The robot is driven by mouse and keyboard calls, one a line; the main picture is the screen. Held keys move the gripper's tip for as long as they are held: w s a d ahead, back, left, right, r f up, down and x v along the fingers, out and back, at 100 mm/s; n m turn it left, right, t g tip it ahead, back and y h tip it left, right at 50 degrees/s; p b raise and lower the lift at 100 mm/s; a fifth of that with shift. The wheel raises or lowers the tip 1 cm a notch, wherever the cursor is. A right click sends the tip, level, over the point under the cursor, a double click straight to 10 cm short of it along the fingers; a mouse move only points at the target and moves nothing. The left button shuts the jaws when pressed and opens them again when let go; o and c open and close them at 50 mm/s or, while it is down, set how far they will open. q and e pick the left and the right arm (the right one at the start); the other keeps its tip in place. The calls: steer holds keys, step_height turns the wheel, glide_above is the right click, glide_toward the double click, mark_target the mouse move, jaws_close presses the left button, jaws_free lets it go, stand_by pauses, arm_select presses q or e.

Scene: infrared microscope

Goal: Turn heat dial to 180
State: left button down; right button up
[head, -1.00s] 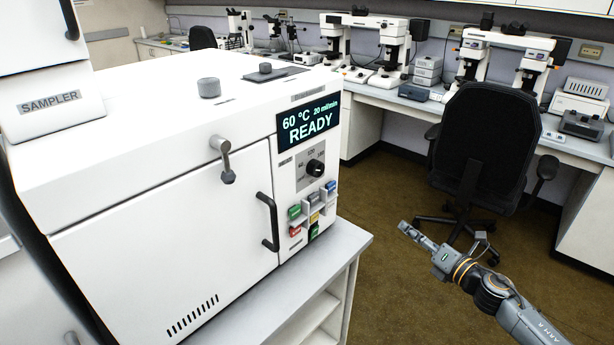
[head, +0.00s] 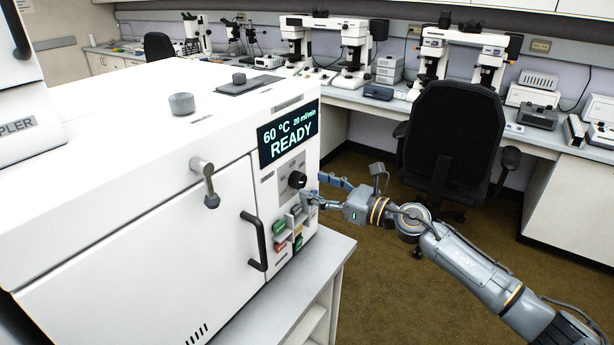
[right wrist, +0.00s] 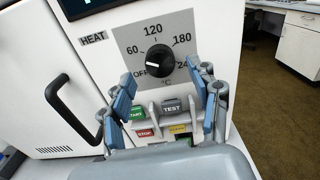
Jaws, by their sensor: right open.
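The black round heat dial (head: 297,180) is on the front panel of the white oven, below its display (head: 289,133), which reads 60 °C, 20 ml/min, READY. In the right wrist view the dial (right wrist: 160,60) sits in a scale marked OFF, 60, 120, 180 and a partly hidden 24-something. A white mark shows on the left part of the knob. My right gripper (head: 317,187) is open and empty in front of the panel, a little right of the dial. In the right wrist view its blue-padded fingers (right wrist: 160,86) are spread, below and to either side of the dial. My left gripper is out of view.
Coloured buttons, including TEST (right wrist: 172,107) and START (right wrist: 136,114), sit just below the dial between my fingers. A black door handle (head: 254,241) and a grey lever (head: 206,183) project from the oven. An office chair (head: 450,135) stands behind my right arm.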

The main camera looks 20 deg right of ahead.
mark_target(303, 182)
steer(key=shift+x, duration=1.6)
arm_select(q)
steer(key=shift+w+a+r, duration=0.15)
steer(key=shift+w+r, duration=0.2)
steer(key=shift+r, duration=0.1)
arm_select(e)
steer(key=c, duration=1.2)
arm_select(q)
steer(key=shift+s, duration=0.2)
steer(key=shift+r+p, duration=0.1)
steer(key=shift+p, duration=0.25)
